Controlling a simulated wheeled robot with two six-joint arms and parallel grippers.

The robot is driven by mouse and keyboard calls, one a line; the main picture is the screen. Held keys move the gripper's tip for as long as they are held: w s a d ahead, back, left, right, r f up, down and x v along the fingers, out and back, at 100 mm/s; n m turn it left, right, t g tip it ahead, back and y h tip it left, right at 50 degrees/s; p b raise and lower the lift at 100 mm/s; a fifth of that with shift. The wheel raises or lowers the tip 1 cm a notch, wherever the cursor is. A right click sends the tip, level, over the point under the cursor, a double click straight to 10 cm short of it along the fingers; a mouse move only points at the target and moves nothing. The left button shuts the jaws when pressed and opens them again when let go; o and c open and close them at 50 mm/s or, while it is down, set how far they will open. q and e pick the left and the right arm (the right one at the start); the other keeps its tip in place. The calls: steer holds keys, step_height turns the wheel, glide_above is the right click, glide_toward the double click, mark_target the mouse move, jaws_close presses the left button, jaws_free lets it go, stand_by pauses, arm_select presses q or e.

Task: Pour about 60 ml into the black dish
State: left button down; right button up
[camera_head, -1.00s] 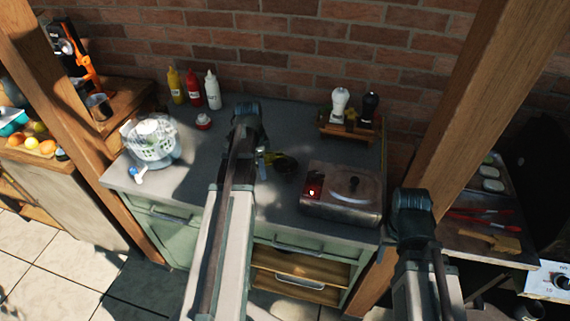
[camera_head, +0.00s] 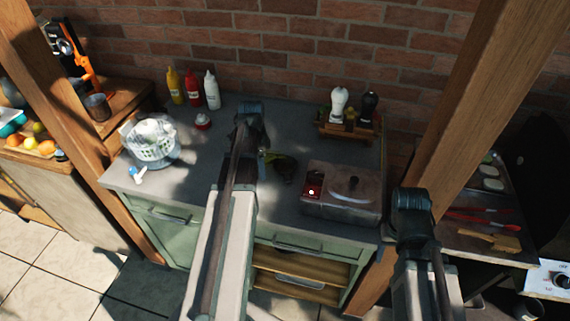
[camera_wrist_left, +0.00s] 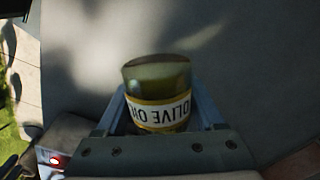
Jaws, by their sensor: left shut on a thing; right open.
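My left gripper (camera_wrist_left: 160,115) is shut on the olive oil bottle (camera_wrist_left: 158,85), a green bottle with a white and yellow label. The label reads upside down in the left wrist view. In the head view my left gripper (camera_head: 262,157) is over the middle of the counter, partly hidden by its arm. I cannot make out any stream or liquid in the dish. My right gripper (camera_head: 411,208) is at the counter's right end, its jaws mostly hidden.
A metal box with a red light (camera_head: 352,205) stands right of the dish. A rack with shakers (camera_head: 345,128) is behind it. The counter's left middle is clear.

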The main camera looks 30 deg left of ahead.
arm_select(q)
steer(key=shift+r+g+y+p, duration=0.4)
steer(key=shift+r+g+p, duration=0.05)
steer(key=shift+g, duration=0.05)
arm_select(e)
steer(key=shift+a+r, duration=0.15)
steer(key=shift+r, duration=0.3)
stand_by(0.6)
arm_select(q)
steer(key=shift+s+a+f+t+h+b, duration=0.2)
steer(key=shift+f+t+h+b, duration=0.15)
steer(key=shift+f+b, duration=0.3)
steer(key=shift+r+t+h, duration=0.2)
steer(key=shift+t+h, duration=0.25)
steer(key=shift+t, duration=0.1)
steer(key=shift+w+d+t+h, duration=0.1)
steer(key=shift+d+t+h, duration=0.05)
steer(key=shift+t+h, duration=0.2)
steer(key=shift+w+d+r, duration=0.15)
steer(key=shift+w+d, duration=0.1)
steer(key=shift+a, duration=0.15)
arm_select(e)
steer(key=shift+w+d+f, duration=0.2)
steer(key=shift+d+f, duration=0.35)
steer(key=shift+f, duration=0.05)
